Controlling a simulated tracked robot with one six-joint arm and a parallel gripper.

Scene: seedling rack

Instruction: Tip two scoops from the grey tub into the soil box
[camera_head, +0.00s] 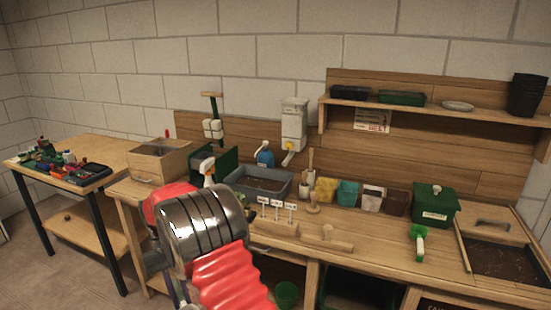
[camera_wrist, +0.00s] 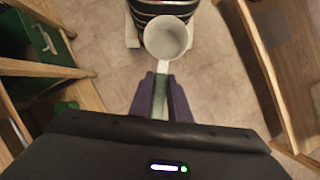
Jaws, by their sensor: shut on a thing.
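My gripper (camera_wrist: 163,102) is shut on the green handle of a scoop (camera_wrist: 166,38) in the wrist view. The scoop's pale round bowl points away from the fingers, above the bare floor, and looks empty. The grey tub (camera_head: 284,194) stands on the bench at the back in the head view, with dark material inside. A wooden box with dark soil (camera_head: 464,245), seemingly the soil box, lies at the bench's right end. Its lid with a handle covers the back part. In the head view my arm hides the gripper.
A green lidded bin (camera_head: 435,207) and a green-and-white hand tool (camera_head: 418,243) stand left of the soil box. A side table (camera_head: 108,152) stands left. A shelf (camera_head: 440,107) overhangs the bench's back.

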